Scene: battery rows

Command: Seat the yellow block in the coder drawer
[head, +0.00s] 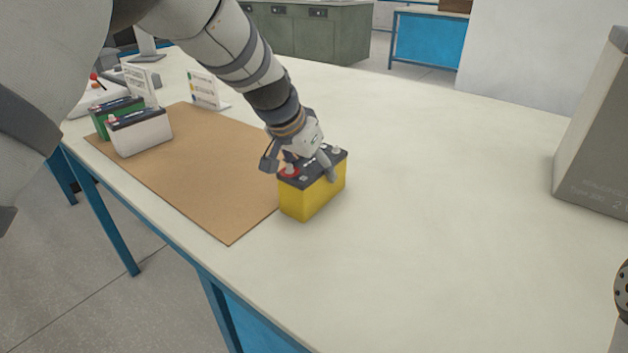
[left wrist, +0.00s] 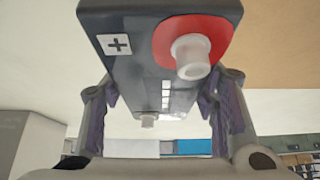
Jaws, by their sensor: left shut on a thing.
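A yellow battery (head: 312,200) with a dark top, a red-ringed terminal and a plus mark is at the right edge of the brown mat in the head view. This looks like the yellow block. My left gripper (head: 300,168) is shut on it from above, one finger on each side of its top. The battery's dark top (left wrist: 140,60) fills the upper middle of the left wrist view between the fingers. It looks upright; whether it touches the table I cannot tell. No coder drawer is recognisable.
A white battery (head: 142,135) and a green battery (head: 103,117) stand side by side at the mat's (head: 205,185) left end. Small sign cards (head: 203,90) stand behind. A grey box (head: 595,140) stands at the right. The tabletop (head: 450,200) between is clear.

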